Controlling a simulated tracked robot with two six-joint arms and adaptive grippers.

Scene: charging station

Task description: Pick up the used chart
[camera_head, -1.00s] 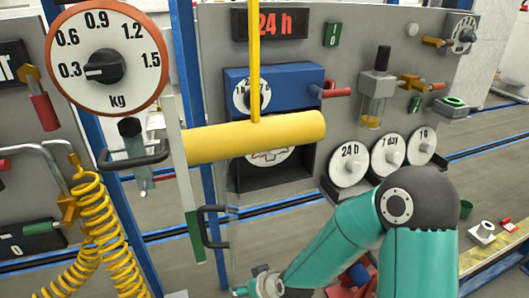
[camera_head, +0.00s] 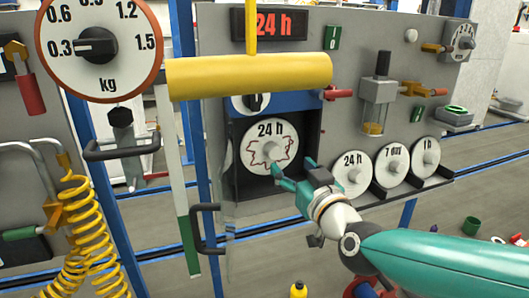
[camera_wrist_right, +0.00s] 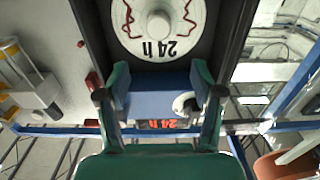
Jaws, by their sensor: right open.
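The used chart (camera_head: 255,152) is a white "24 h" disc with a red trace and a central knob. It sits upright inside the open dark recorder box (camera_head: 308,128) under the blue housing. In the right wrist view the chart (camera_wrist_right: 187,18) appears upside down beyond my fingertips. My right gripper (camera_head: 292,173) is open and empty, at the lower right of the disc and apparently just in front of it. The wrist view shows its two fingers (camera_wrist_right: 160,80) spread with nothing between them. My left gripper is not in view.
Three clean charts, 24 h (camera_head: 352,186), 7 day (camera_head: 391,151) and 1 h (camera_head: 425,160), stand on a rack at right.

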